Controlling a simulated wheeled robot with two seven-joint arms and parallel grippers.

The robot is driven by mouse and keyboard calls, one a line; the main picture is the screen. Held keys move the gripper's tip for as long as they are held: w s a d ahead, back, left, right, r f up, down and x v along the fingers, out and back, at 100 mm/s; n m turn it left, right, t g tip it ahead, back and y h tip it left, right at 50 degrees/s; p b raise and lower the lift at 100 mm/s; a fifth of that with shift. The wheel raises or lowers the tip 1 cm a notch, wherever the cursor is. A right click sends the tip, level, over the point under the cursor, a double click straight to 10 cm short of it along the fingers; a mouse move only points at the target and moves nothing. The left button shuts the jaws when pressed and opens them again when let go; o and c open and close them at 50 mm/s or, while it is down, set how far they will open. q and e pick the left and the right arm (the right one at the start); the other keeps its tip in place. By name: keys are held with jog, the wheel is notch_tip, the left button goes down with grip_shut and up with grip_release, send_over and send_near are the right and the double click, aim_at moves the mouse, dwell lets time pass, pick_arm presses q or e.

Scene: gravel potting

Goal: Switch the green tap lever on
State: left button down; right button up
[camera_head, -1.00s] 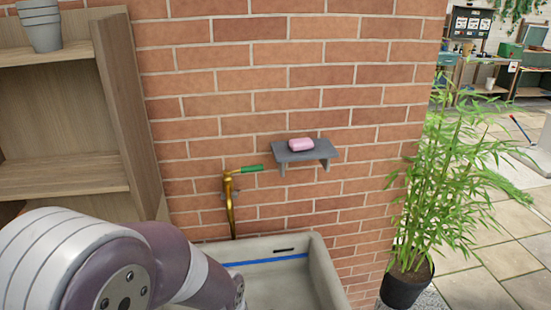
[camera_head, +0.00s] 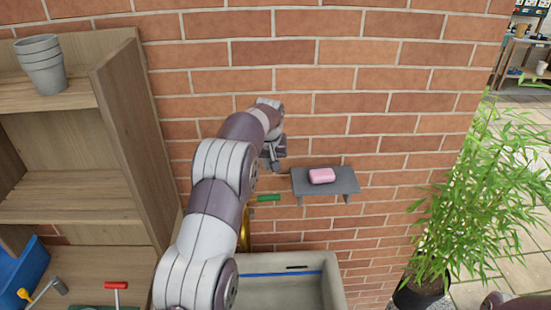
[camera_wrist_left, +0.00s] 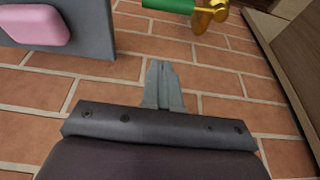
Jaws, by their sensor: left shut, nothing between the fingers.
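The green tap lever (camera_head: 268,198) sticks out to the right from the top of the brass tap (camera_head: 245,232) on the brick wall, roughly level. My left arm hides much of the tap. My left gripper (camera_head: 272,163) is shut and empty, near the wall above the lever and apart from it. In the left wrist view the shut fingers (camera_wrist_left: 161,72) point toward the lever (camera_wrist_left: 170,5), which is cut by the top edge, with a brass part (camera_wrist_left: 207,15) beside it. My right gripper is not in view.
A grey wall shelf (camera_head: 340,183) with pink soap (camera_head: 321,176) is close to the lever's right. The sink (camera_head: 332,285) is below. A wooden shelf unit (camera_head: 125,130) stands left, a potted bamboo (camera_head: 455,220) right.

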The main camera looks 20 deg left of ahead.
aim_at(261, 199)
pick_arm(q)
notch_tip(261, 199, down, 9)
jog(key=p, duration=0.3)
jog(key=shift+s, duration=0.4)
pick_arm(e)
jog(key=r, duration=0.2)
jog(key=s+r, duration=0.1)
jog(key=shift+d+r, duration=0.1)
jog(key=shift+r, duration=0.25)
pick_arm(q)
jog(key=shift+w+a, duration=0.1)
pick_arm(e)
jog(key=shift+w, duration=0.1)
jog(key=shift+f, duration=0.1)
